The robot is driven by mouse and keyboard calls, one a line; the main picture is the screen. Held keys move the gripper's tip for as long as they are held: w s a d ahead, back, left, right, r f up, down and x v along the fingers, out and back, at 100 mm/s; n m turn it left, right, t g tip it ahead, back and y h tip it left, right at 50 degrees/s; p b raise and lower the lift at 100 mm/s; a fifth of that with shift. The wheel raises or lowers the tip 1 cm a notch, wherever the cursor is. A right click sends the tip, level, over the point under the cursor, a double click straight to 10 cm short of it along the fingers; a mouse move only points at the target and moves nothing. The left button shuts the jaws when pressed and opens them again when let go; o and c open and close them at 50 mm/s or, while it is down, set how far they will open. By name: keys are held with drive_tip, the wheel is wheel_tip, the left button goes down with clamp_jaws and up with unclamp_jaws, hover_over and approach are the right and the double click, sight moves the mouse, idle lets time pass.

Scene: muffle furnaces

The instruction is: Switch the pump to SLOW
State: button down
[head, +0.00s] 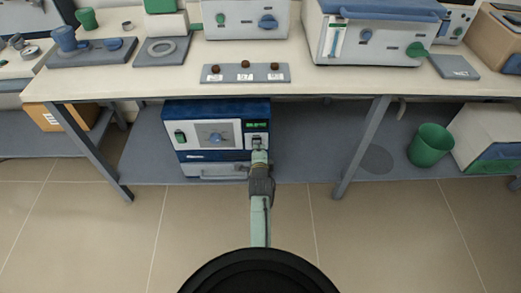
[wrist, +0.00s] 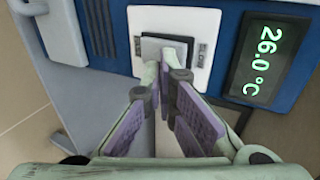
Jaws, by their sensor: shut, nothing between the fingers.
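The switch (wrist: 165,47) is a grey rocker in a white plate (wrist: 203,25) on a blue panel, at the top middle of the wrist view. Small lettering to its right looks like SLOW; any lettering on its left side is not readable. My gripper (wrist: 165,68) is shut and empty, with its fingertips at the near edge of the rocker. Whether they touch it I cannot tell. In the head view my gripper (head: 258,145) is at the right of the front of the blue and white unit (head: 202,157), below its green display, and hides part of that area.
A display (wrist: 263,60) reading 26.0°C is right of the switch. The unit stands on the shelf under the bench (head: 140,89), between grey legs (head: 360,150). A green bin (head: 430,146) stands at right. The floor in front is clear.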

idle(0.3)
drive_tip(key=shift+w+r, duration=0.45)
drive_tip(key=shift+w, duration=0.15)
drive_tip(key=shift+f, duration=0.1)
drive_tip(key=shift+r+p, duration=0.8)
drive_tip(key=shift+r, duration=0.05)
